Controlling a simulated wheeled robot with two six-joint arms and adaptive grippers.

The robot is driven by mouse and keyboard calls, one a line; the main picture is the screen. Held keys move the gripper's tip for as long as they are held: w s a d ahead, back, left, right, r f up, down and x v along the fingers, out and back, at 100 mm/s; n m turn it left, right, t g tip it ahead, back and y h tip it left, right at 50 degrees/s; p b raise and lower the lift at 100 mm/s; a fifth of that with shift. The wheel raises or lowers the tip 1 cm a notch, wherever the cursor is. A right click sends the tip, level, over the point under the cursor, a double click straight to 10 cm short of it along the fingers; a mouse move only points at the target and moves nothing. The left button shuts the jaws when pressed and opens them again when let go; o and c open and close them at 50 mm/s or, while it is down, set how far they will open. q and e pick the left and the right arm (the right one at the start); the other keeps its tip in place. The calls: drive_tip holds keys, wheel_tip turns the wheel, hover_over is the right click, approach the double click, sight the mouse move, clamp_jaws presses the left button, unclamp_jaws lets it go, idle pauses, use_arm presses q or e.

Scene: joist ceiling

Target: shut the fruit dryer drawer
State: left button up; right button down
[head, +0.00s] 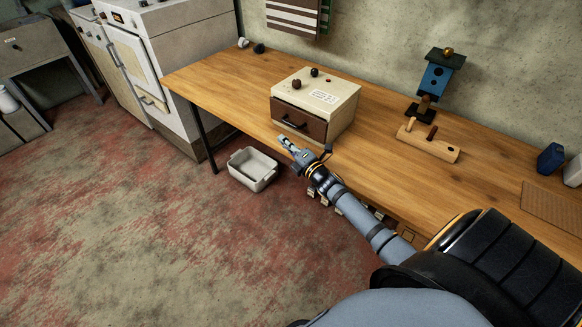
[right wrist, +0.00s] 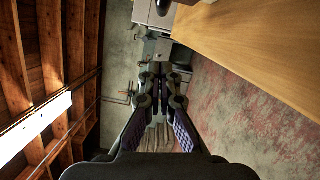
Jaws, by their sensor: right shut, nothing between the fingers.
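The fruit dryer (head: 341,108) is a cream box with dark knobs and a white label on top, standing on the wooden table. Its brown drawer (head: 313,125) with a dark handle faces the table's front edge. I cannot tell how far the drawer stands out. My right gripper (head: 284,140) is shut and empty, in front of the drawer near the table's front edge, apart from the drawer in the picture. Its fingers also show in the right wrist view (right wrist: 161,78), where the dryer is not seen. My left gripper is not in view.
The wooden table (head: 215,82) holds a blue birdhouse (head: 436,78) and a wooden peg block (head: 428,143) right of the dryer. A pale bin (head: 253,168) stands on the floor below the front edge. A white stove (head: 135,65) stands left. Floor at left is clear.

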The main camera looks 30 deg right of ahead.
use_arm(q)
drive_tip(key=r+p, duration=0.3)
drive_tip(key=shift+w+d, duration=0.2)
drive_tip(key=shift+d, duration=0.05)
use_arm(e)
drive_tip(key=s+d, duration=0.1)
drive_tip(key=s, duration=0.8)
drive_tip(key=shift+d+f, duration=0.3)
drive_tip(key=shift+d, duration=0.05)
drive_tip(key=shift+s+a, duration=0.1)
